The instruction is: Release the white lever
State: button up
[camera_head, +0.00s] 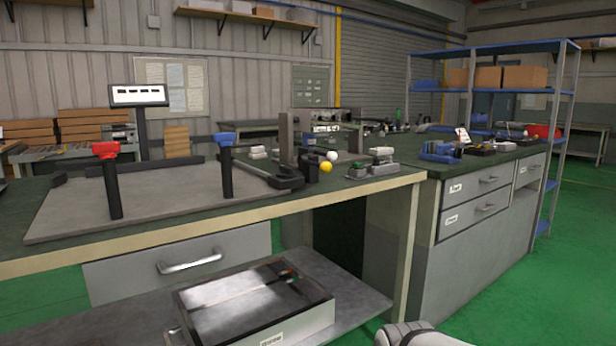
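The white lever shows as a small white ball knob (332,155) beside a dark fixture on the workbench, near the middle of the view. A yellow ball knob (326,167) sits just below and left of it. The levers' shafts are too small and dark to make out, so I cannot tell their position. A pale rounded part at the bottom edge, right of centre, looks like part of my arm. My gripper's fingers do not show in this view. Nothing of mine is near or touching the white knob.
A red-topped post (107,152) and a blue-topped post (225,140) stand on a grey plate (70,217) at the left. A black clamp (285,178) lies near the knobs. Small grey-green devices (384,162) sit right of them. An open tray (290,328) rests on the lower shelf.

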aim_at(332, 156)
jog(key=z, duration=0.95)
jog(key=k, duration=0.65)
jog(key=u, duration=0.7)
jog(key=i, duration=1)
jog(key=u, duration=0.05)
